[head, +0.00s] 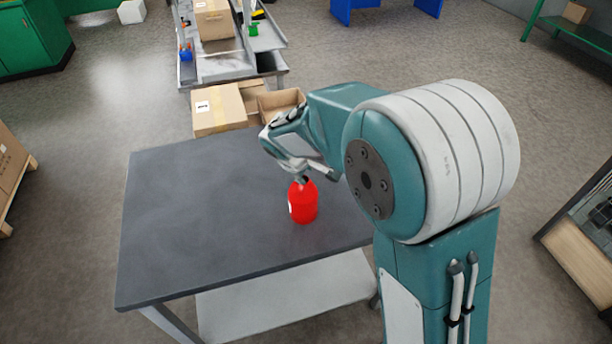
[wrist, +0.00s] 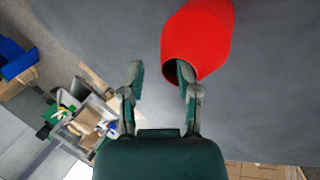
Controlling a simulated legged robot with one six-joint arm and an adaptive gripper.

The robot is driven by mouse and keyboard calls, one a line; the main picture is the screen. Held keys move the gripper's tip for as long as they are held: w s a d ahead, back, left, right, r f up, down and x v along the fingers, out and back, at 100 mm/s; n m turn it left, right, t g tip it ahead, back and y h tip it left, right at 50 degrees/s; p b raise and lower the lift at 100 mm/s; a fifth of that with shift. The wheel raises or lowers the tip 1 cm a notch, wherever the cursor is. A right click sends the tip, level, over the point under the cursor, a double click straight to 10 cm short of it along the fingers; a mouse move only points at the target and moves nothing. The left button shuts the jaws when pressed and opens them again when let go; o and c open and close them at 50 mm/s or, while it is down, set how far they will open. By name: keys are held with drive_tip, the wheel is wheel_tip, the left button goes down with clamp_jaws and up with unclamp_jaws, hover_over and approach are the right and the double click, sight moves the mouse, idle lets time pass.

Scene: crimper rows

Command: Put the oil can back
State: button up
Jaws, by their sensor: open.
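A red oil can (head: 303,204) stands on the dark grey tabletop (head: 200,215), right of its middle in the head view. It also shows in the wrist view (wrist: 205,38), with a round dark opening at its near end. My gripper (head: 302,180) is just above the can's top. In the wrist view my gripper (wrist: 160,75) is open, its fingers spread. The right finger is at the can's opening and overlaps it; the left finger is out over bare tabletop. I cannot tell whether the right finger touches the can.
Cardboard boxes (head: 219,109) stand beyond the table's far edge. A conveyor-like bench (head: 228,65) with another box lies behind them. The left part of the tabletop is clear. A lower white shelf (head: 285,295) shows under the table. A wooden-edged crate (head: 585,245) stands at right.

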drive_tip(key=v, duration=0.9)
drive_tip(key=s+d+r+m+y, duration=0.1)
drive_tip(key=s+d+r+m, duration=0.45)
drive_tip(key=s+d, duration=0.4)
drive_tip(key=s+d+m, duration=0.3)
drive_tip(key=s, duration=0.3)
drive_tip(key=s+d+r+m+t+y, duration=0.1)
drive_tip(key=s+d+m, duration=0.2)
drive_tip(key=s, duration=0.4)
drive_tip(key=shift+s+d+m, duration=0.25)
drive_tip(key=shift+m, duration=0.1)
drive_tip(key=shift+d+r, duration=0.15)
drive_tip(key=shift+d, duration=0.05)
